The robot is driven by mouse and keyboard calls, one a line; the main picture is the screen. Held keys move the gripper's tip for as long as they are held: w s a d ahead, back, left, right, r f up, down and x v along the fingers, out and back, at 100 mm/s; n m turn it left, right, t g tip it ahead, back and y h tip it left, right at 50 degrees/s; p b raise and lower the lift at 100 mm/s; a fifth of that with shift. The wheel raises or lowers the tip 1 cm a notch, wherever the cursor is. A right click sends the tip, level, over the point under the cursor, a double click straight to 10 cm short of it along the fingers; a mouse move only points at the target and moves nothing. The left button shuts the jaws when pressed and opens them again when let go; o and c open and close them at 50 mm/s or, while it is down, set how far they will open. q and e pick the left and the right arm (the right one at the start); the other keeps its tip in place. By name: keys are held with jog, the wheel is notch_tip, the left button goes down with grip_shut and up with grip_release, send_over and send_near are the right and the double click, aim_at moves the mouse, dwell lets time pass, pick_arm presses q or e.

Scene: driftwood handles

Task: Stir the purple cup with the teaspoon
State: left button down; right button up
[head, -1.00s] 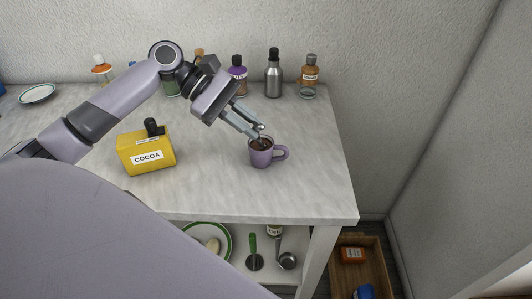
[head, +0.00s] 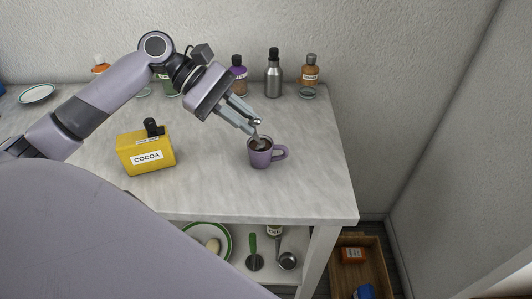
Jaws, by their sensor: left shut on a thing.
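The purple cup (head: 261,157) stands upright on the table, its handle pointing right, with dark liquid inside. My left gripper (head: 255,127) is above the cup's back rim, tilted down to the right. It is shut on the teaspoon (head: 258,138), of which only a short grey length shows between the fingertips and the cup. The lower part of the spoon is inside the cup's mouth. My right gripper is not in view.
A yellow cocoa tin (head: 147,154) stands left of the cup. Several bottles, including a steel one (head: 274,74), line the wall. The white table (head: 314,165) is clear right of the cup. A wooden crate (head: 378,286) sits on the floor.

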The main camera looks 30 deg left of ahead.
aim_at(256, 119)
pick_arm(q)
jog(key=shift+s+d+r, duration=0.2)
jog(key=shift+s+r, duration=0.1)
jog(key=shift+r, duration=0.35)
jog(key=shift+s+d+r, duration=0.15)
jog(key=shift+s+r, duration=0.2)
jog(key=shift+r, duration=0.3)
jog(key=shift+s+d+r, duration=0.2)
jog(key=shift+s+r, duration=0.1)
jog(key=shift+r, duration=0.35)
